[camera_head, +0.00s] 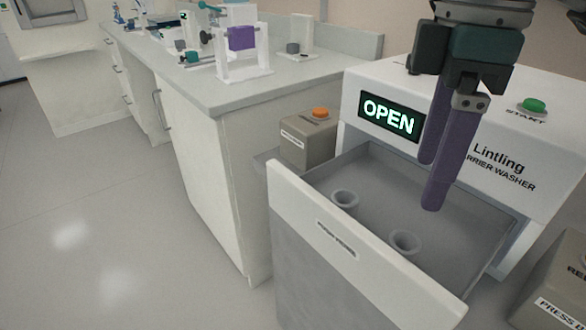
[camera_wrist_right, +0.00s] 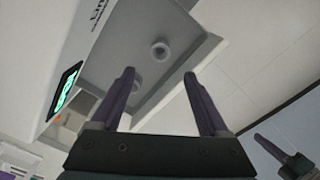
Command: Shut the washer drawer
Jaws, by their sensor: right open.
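The washer (camera_head: 500,150) is a white machine on the right of the head view, with a green-lit display (camera_head: 389,117) that reads OPEN. Its drawer (camera_head: 350,265) is pulled out toward the lower middle, with a white-rimmed front panel and a grey tray holding two round cups (camera_head: 404,242). My right gripper (camera_head: 430,185) hangs over the open tray, between the drawer front and the washer body, with purple fingers pointing down. In the right wrist view its fingers (camera_wrist_right: 158,85) are apart with nothing between them, and the drawer tray (camera_wrist_right: 105,55) shows beyond. My left gripper is not in the head view.
A grey box with an orange button (camera_head: 320,113) stands left of the washer. Another button box (camera_head: 560,285) is at the lower right. A bench (camera_head: 225,95) with lab fixtures runs along the left. The floor (camera_head: 100,220) in front is clear.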

